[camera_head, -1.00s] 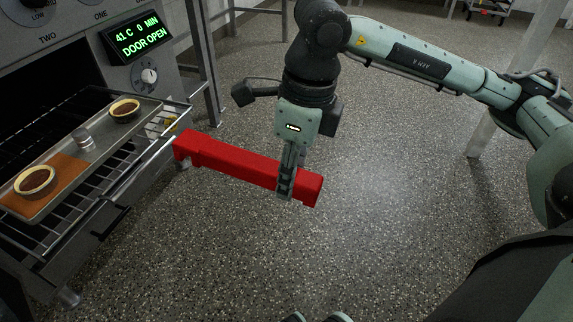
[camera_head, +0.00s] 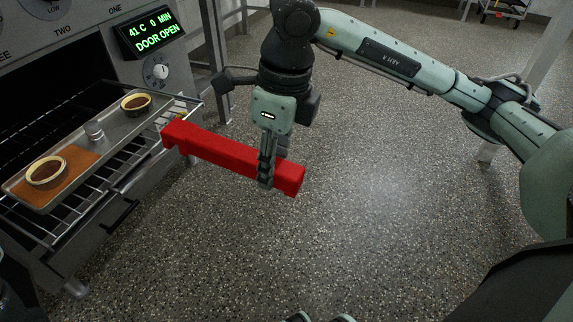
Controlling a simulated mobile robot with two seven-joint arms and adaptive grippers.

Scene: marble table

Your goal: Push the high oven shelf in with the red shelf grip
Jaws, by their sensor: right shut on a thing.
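The red shelf grip (camera_head: 225,154) is a long red bar held above the floor. My right gripper (camera_head: 267,180) is shut on it near its right end. The bar's left end is close to the front right of the oven shelf (camera_head: 137,148); I cannot tell whether they touch. The wire shelf sticks out of the open oven (camera_head: 40,95). It bears a metal tray (camera_head: 118,131) with two small filled dishes, an orange mat and a small metal cylinder. My left gripper is not in view.
The oven display (camera_head: 149,35) reads 41 C, 0 MIN, DOOR OPEN, with a knob (camera_head: 156,71) below it. A metal frame stands right of the oven. The speckled floor (camera_head: 370,220) is clear at the middle and right.

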